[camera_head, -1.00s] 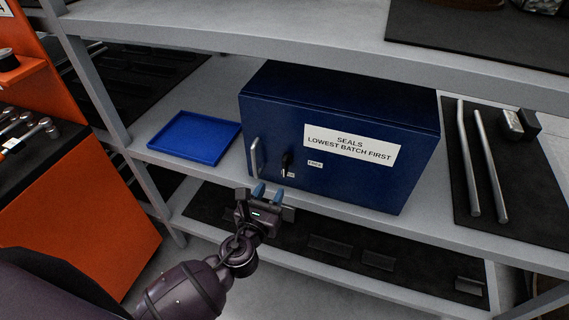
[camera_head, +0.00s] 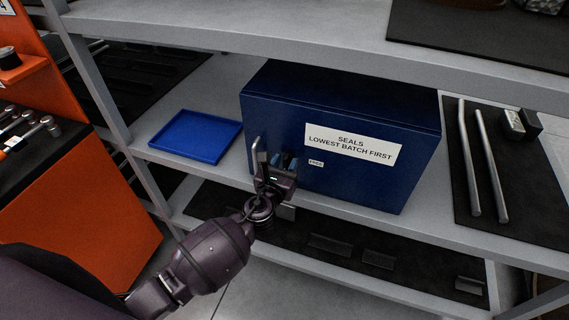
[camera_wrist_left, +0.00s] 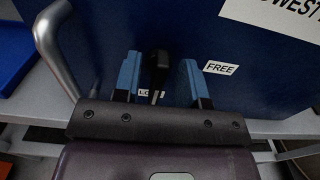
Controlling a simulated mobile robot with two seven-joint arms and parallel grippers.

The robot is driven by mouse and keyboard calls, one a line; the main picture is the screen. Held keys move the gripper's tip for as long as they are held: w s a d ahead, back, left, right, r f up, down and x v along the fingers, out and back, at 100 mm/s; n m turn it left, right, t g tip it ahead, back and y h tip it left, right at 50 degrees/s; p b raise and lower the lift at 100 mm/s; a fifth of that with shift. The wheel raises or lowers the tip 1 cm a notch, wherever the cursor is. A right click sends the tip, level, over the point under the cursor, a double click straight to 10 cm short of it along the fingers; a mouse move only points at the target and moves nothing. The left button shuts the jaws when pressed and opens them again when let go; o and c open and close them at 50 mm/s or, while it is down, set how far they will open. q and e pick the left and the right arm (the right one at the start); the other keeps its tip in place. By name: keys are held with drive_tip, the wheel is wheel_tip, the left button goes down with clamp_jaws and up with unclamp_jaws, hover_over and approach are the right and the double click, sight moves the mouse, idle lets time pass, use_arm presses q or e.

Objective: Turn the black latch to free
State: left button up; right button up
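The black latch (camera_wrist_left: 158,66) is on the front of the blue cabinet (camera_head: 365,178), at its lower left. In the left wrist view it points down toward a small, partly covered label that starts with "LO". A "FREE" label (camera_wrist_left: 221,68) is to its right. My left gripper (camera_wrist_left: 160,76) is open, with one blue finger on each side of the latch and visible gaps to both. In the head view the left gripper (camera_head: 283,162) is at the cabinet front and hides the latch. My right gripper is not in view.
A metal handle (camera_wrist_left: 52,50) stands out just left of my left gripper. A blue tray (camera_head: 195,136) lies on the shelf left of the cabinet. Metal bars (camera_head: 478,155) lie on a dark mat at right. A shelf board (camera_head: 300,40) runs above the cabinet.

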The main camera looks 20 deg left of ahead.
use_arm(q)
drive_tip(key=c, duration=0.3)
clamp_jaws()
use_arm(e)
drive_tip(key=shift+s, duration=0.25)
